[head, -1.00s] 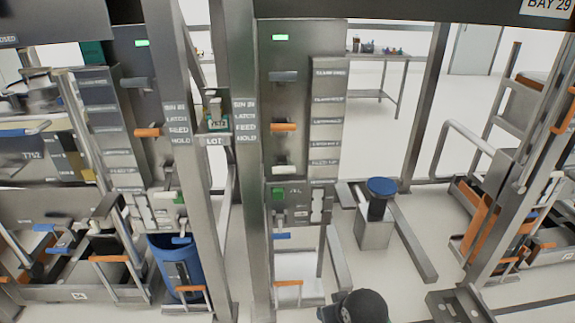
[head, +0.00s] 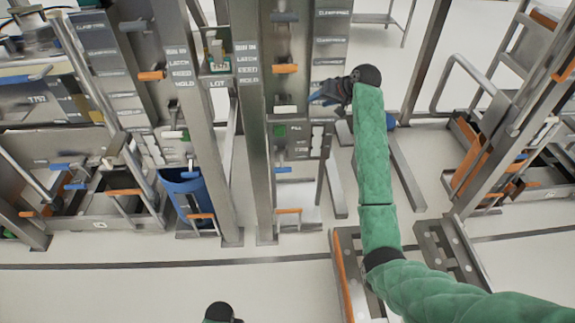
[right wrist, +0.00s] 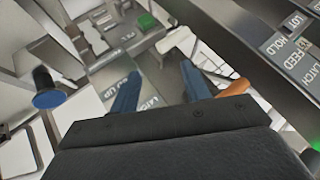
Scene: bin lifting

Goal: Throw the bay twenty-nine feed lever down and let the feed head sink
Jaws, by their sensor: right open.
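The panel in front of me (head: 330,62) carries a grey lever (head: 284,17), an orange lever (head: 285,69) and a white-handled lever (head: 285,109), one above another. The white one sits beside the feed labels, so it looks like the feed lever; its handle sticks out level. My right gripper (head: 325,92) is open and empty, just right of the white handle and apart from it. In the right wrist view, the white handle (right wrist: 175,42) shows beyond the two blue fingers, and the orange handle (right wrist: 232,88) beside the right one. I cannot make out the feed head.
A post with printed labels (head: 246,130) stands just left of the panel. A green button (head: 280,131) and a blue lever (head: 280,170) are lower down. A blue-topped pedestal (right wrist: 47,90) stands to the right, partly behind my arm. A similar panel and a blue bin (head: 188,190) are left.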

